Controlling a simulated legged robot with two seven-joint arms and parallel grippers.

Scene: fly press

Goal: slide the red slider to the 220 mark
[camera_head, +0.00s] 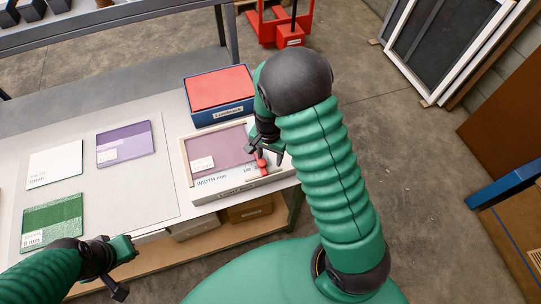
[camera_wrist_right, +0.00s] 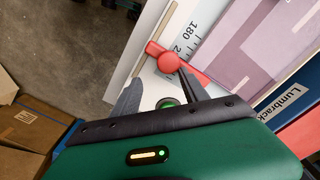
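The width gauge (camera_head: 222,193) is a pale tray marked "WIDTH mm" holding a mauve sheet (camera_head: 212,148), at the table's right end. The red slider (camera_head: 263,170) sits at the gauge's right side, partly hidden by my right gripper (camera_head: 267,157). In the right wrist view the slider's round red knob (camera_wrist_right: 168,62) is at my right gripper's fingertips (camera_wrist_right: 158,78). The fingers are apart; the right one looks close to the knob, contact unclear. The scale (camera_wrist_right: 188,38) shows 180 and a partly covered number beginning with 2. My left gripper (camera_head: 124,268) is open and empty at the table's front edge.
A blue box (camera_head: 218,116) with a red top stands behind the gauge. Purple (camera_head: 124,144), white (camera_head: 55,164) and green (camera_head: 52,222) swatches lie on the mat to the left. Cardboard boxes (camera_head: 250,208) sit on the shelf below the tabletop.

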